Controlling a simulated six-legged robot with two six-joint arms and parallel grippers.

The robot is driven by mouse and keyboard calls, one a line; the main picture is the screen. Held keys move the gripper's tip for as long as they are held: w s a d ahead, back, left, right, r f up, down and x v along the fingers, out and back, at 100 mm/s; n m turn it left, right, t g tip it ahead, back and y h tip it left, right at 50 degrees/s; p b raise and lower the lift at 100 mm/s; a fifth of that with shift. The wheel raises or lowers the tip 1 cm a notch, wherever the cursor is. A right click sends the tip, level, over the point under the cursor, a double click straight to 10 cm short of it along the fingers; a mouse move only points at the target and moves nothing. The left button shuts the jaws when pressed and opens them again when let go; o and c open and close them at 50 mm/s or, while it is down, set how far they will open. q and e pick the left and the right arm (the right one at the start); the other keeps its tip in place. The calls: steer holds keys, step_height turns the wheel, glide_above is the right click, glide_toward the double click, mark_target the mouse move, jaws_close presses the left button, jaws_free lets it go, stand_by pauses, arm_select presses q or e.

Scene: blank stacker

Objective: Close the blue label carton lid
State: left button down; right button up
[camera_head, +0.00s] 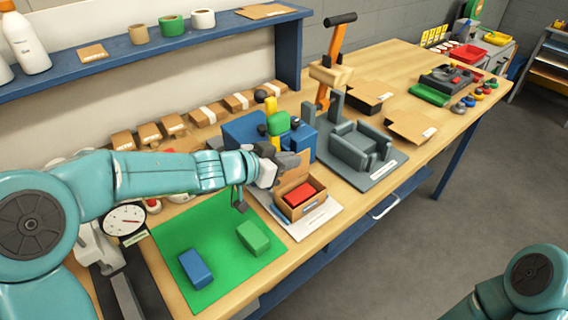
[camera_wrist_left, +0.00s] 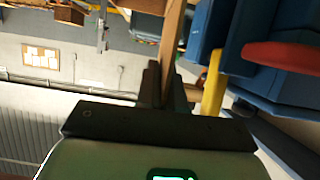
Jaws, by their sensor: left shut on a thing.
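An open brown carton (camera_head: 300,211) stands on a white plate (camera_head: 318,220) near the front edge of the bench, with a red block (camera_head: 300,195) inside. Its lid (camera_head: 292,178) stands raised at the back; I cannot make out a blue label. My left gripper (camera_head: 284,164) is at the lid's upper edge, shut on it. In the left wrist view the dark fingers (camera_wrist_left: 164,85) close on a thin brown board (camera_wrist_left: 172,40), the lid. My right arm shows only at the bottom right of the head view, its gripper out of frame.
A blue fixture (camera_head: 243,131) with yellow and green parts stands close behind my left gripper. A grey fixture (camera_head: 356,145) is to the right. A green mat (camera_head: 212,240) holds a blue block (camera_head: 195,269) and a green block (camera_head: 253,237).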

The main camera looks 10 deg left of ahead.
arm_select(q)
steer(key=m+b, duration=0.1)
steer(key=b, duration=0.1)
steer(key=s+d+m+b, duration=0.1)
steer(key=b, duration=0.1)
steer(key=shift+s+d+f+t+y+b, duration=0.1)
steer(key=shift+d+f+t+y+b, duration=0.2)
steer(key=shift+f+t+y+b, duration=0.1)
steer(key=shift+s+d+r+m+b, duration=0.1)
steer(key=shift+d+r+m+b, duration=0.15)
steer(key=shift+b, duration=0.3)
arm_select(e)
step_height(320, 180, down, 7)
arm_select(q)
steer(key=shift+a, duration=0.1)
steer(key=c, duration=1.6)
jaws_free()
arm_select(e)
steer(key=shift+r, duration=0.1)
